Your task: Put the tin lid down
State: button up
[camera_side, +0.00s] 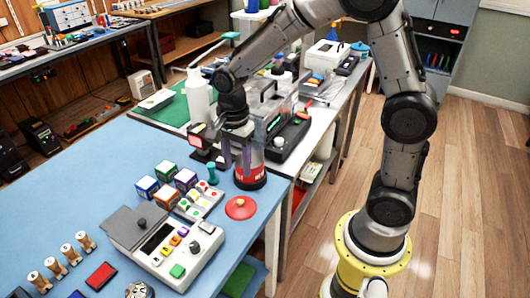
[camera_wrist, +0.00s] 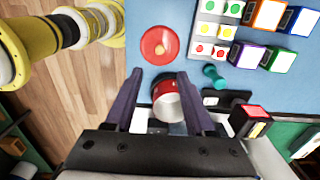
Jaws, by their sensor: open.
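The red tin lid (camera_side: 240,207) lies flat on the blue table with its small knob up, in front of the tin and near the table's right edge. In the wrist view the lid (camera_wrist: 160,46) is beyond my fingertips, touched by neither. The red tin (camera_side: 250,180) stands upright and uncovered; its open mouth and pale inside show in the wrist view (camera_wrist: 168,103). My gripper (camera_wrist: 160,78) is open and empty, its two dark fingers on either side of the tin in that view. I cannot tell whether they touch it.
Several coloured cubes (camera_side: 167,198) and a tray of coloured buttons (camera_side: 199,201) stand left of the lid. A teal peg (camera_side: 212,174) is beside the tin. A grey button console (camera_side: 165,250) is in front. A white bottle (camera_side: 199,97) stands behind. Blue surface around the lid is clear.

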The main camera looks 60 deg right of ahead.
jog(key=s+r+n+t, duration=0.2)
jog(key=s+r+n, duration=0.4)
jog(key=s+n, duration=0.3)
jog(key=s+d+r+n+t, duration=0.1)
jog(key=s+r+n+t, duration=0.2)
jog(key=s+r+n, duration=0.3)
jog(key=s+n, duration=0.3)
jog(key=shift+s+d+r+t, duration=0.15)
jog(key=shift+s+d+t, duration=0.05)
jog(key=shift+d+t, duration=0.1)
